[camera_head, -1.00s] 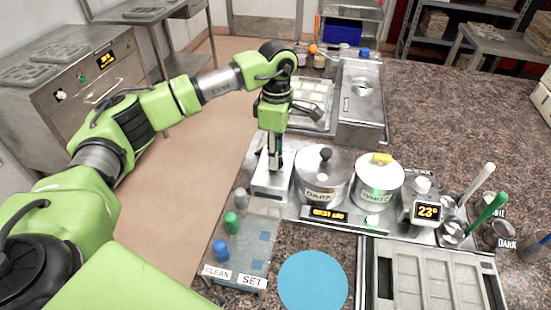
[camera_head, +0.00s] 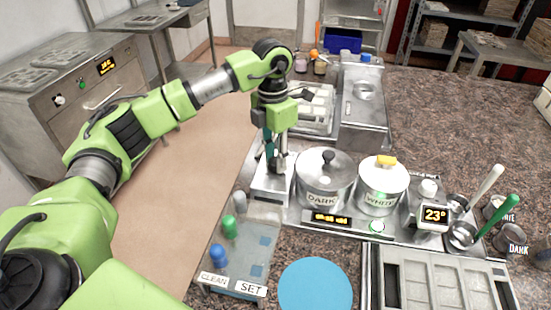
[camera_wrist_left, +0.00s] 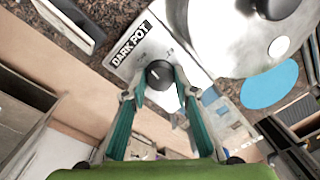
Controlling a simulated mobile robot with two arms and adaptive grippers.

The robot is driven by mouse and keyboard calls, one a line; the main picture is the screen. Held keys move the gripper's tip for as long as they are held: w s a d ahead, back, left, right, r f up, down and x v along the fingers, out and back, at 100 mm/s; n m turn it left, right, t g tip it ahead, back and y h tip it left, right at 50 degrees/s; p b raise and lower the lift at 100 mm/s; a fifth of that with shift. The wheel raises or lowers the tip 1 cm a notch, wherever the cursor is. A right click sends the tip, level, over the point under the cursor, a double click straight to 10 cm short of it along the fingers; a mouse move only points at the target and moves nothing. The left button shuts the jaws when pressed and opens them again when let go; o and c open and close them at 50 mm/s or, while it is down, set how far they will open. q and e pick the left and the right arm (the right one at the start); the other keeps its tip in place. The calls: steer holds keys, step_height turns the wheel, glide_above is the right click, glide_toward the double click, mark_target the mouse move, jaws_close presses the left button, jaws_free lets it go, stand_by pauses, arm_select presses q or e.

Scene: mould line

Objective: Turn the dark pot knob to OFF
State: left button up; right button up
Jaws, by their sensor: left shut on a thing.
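The dark pot knob (camera_wrist_left: 159,74) is a round black knob with a pale pointer mark, on a light plate beside the "DARK POT" label (camera_wrist_left: 131,44) in the left wrist view. My left gripper (camera_head: 276,168) points straight down over the plate left of the pots; in the left wrist view its teal fingers (camera_wrist_left: 159,82) are shut on the knob from both sides. In the head view the gripper hides the knob. The steel dark pot (camera_head: 323,182) stands just right of it, lidded, with a black lid handle. No OFF marking is legible.
The white pot (camera_head: 382,186) with a yellow lid handle stands right of the dark pot. An amber display (camera_head: 326,218) is in front. A rack with coloured pegs (camera_head: 229,227), a blue disc (camera_head: 315,284) and a mould tray (camera_head: 440,262) lie nearer.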

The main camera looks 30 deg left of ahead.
mark_target(274, 159)
arm_select(q)
steer(key=shift+w+r+n, duration=0.1)
steer(key=shift+n, duration=0.5)
steer(key=o, duration=1.1)
step_height(274, 159, up, 12)
steer(key=shift+a, duration=0.35)
